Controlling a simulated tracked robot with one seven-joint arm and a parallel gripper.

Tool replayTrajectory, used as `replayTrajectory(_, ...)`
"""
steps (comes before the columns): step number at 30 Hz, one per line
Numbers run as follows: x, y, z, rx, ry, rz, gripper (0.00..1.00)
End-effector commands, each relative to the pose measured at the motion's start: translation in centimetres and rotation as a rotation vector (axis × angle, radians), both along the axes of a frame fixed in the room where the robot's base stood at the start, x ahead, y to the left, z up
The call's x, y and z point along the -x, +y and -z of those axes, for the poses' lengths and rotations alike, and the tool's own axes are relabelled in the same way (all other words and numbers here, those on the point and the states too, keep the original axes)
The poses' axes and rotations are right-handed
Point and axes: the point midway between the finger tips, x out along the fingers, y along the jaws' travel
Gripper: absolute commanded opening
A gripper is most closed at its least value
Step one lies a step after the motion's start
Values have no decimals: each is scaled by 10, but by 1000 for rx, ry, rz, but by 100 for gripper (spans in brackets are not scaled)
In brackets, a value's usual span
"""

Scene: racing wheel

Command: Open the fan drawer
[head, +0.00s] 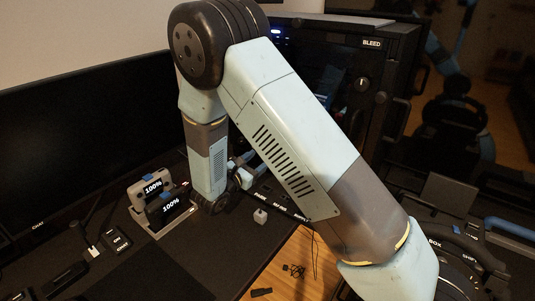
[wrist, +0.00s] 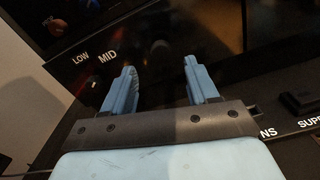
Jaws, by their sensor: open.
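My gripper (wrist: 160,66) is open in the wrist view, with its two blue fingers apart and nothing held between them. A dark panel (wrist: 205,105) lies beyond the fingers, with the white words LOW and MID at its left. A dark round knob (wrist: 158,50) shows on it, in line with the gap between the fingers; I cannot tell how far off it is. No label names a fan drawer, so I cannot tell which part it is. In the head view my arm crosses the middle and hides much of the gripper and panel.
A black cabinet (head: 372,70) marked BLEED stands behind my arm. A large monitor (head: 75,135) is at the left. A grey stand (head: 160,228) holds two devices reading 100%. Small items and a cable lie at the front. A dark desk mat (head: 150,275) has bare room.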

Motion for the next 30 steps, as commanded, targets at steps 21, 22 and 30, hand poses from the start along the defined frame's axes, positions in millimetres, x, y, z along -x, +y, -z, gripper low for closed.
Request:
replayTrajectory(21, -49, -40, 0, 0, 0, 2, 59)
replayTrajectory(22, -49, -40, 0, 0, 0, 2, 59)
replayTrajectory(30, -49, -40, 0, 0, 0, 2, 41)
